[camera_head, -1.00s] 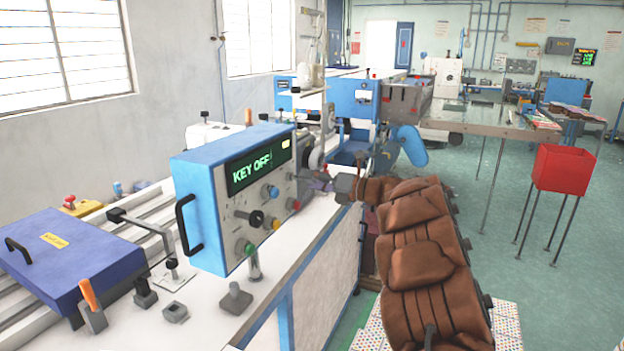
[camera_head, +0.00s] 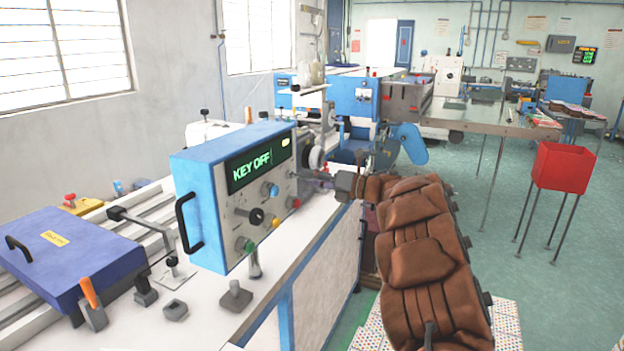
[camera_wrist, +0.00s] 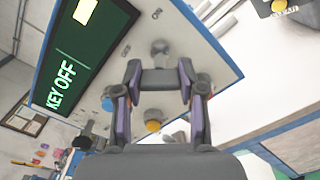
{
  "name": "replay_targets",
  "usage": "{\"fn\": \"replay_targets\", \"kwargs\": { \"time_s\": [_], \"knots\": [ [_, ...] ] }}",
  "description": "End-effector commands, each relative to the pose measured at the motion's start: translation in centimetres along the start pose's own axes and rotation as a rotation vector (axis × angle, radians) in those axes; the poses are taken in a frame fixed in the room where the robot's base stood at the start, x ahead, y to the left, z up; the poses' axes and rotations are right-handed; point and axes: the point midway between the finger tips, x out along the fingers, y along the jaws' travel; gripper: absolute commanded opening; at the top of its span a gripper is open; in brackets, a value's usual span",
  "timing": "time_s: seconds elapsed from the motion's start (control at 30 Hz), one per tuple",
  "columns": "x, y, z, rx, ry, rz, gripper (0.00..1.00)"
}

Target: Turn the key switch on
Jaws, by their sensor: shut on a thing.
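A blue-framed control box (camera_head: 215,190) stands on the white bench, its green display (camera_head: 250,165) reading KEY OFF. The display also shows sideways in the wrist view (camera_wrist: 85,45). Its grey face carries a black knob (camera_head: 257,217) and several coloured buttons. My gripper (camera_head: 312,176) is at the upper right of this face. In the wrist view my gripper (camera_wrist: 160,84) is shut on the grey key switch (camera_wrist: 160,49), which stands out from the panel between the fingertips. The key switch is mostly hidden by my gripper in the head view.
A blue lidded case (camera_head: 60,260) and small metal fixtures lie on the bench left of and before the box. Machines (camera_head: 355,95) stand behind it. A red bin (camera_head: 565,165) on legs stands at the right, with open floor around it.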

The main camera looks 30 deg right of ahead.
Motion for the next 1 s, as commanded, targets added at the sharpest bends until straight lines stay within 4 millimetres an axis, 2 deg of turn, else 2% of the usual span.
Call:
{"fn": "replay_targets", "kwargs": {
  "time_s": [0.37,1.0],
  "knots": [
    [0.04,-0.05,-0.07,0.189,0.001,0.0,0.04],
    [0.08,0.09,0.09,0.793,0.002,0.001,0.04]
  ]
}}
